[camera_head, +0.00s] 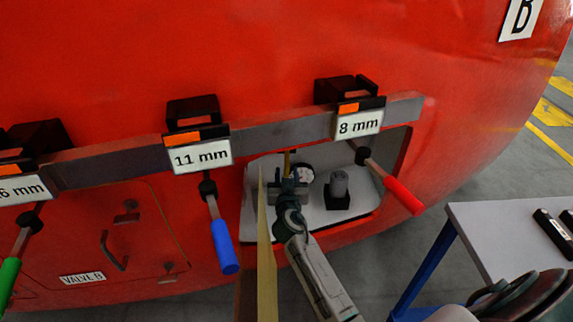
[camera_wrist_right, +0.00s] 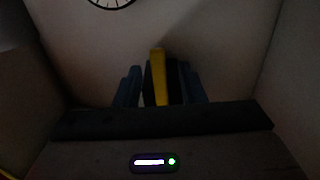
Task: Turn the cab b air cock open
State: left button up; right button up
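The red cab nose (camera_head: 270,60) bears a white B plate (camera_head: 520,18). Below the tool rail is an open, pale recess (camera_head: 255,215). My right gripper (camera_head: 288,180) reaches into it from below. A yellow cock handle (camera_head: 289,158) shows just beyond the fingertips. In the dark right wrist view the handle (camera_wrist_right: 158,75) stands upright between my two bluish fingers (camera_wrist_right: 160,92). The fingers look apart, with a small gap beside the handle; contact is unclear. The cock's body is mostly hidden by the gripper. My left gripper is out of view.
An edge-on door (camera_head: 265,250) stands at the recess's left. Blue (camera_head: 224,247) and red (camera_head: 404,196) handled tools hang from the rail (camera_head: 280,131). A table (camera_head: 490,225) stands at right.

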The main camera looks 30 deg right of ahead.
aim_at(287, 172)
jog(key=shift+x, duration=1.95)
grip_shut()
